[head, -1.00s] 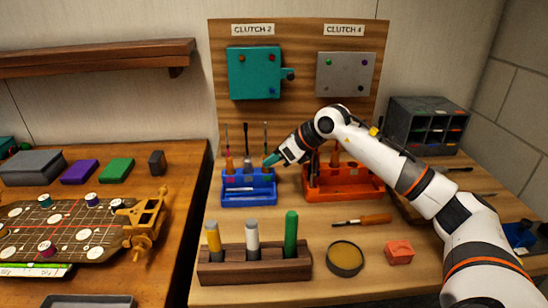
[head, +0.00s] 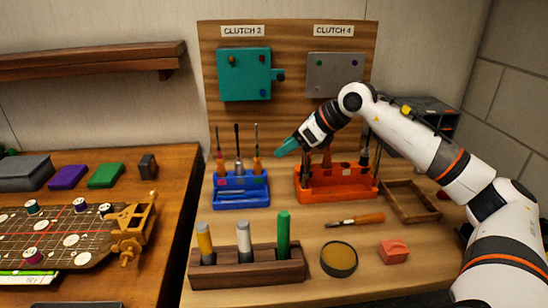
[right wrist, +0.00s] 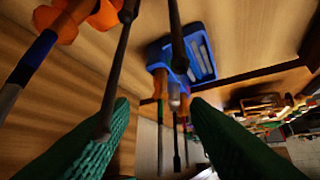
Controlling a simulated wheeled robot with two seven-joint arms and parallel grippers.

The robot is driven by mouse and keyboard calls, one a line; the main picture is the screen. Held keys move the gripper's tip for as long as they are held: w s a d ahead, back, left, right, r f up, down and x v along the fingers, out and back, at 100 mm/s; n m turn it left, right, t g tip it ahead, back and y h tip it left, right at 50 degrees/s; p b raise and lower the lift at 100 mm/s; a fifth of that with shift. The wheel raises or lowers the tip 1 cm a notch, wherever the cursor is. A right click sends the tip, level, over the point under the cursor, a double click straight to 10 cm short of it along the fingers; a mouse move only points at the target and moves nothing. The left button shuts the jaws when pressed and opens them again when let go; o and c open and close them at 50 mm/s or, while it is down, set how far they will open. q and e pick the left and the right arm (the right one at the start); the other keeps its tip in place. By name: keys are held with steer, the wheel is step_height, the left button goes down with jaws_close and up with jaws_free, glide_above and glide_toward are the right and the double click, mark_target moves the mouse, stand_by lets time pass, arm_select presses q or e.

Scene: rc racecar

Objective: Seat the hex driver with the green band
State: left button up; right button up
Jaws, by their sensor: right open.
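The blue rack (head: 241,201) holds several upright drivers, including an orange-handled one (head: 257,165) at its right end. The blue rack also shows in the right wrist view (right wrist: 203,68). I cannot tell for sure which driver carries the green band. The orange rack (head: 335,192) stands to the right with more upright tools. My right gripper (head: 281,151), with green fingertips, is open just above and right of the blue rack, apart from its drivers. In the right wrist view, dark shafts show between its fingers. My left gripper is out of view.
An orange-handled screwdriver (head: 356,220) lies on the bench. In front are a wooden block (head: 247,273) with three markers, a round tin (head: 339,259) and a red block (head: 393,251). An empty wooden tray (head: 410,201) lies right. A board (head: 290,60) with clutch panels stands behind.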

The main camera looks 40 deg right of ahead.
steer(key=shift+v, duration=1.75)
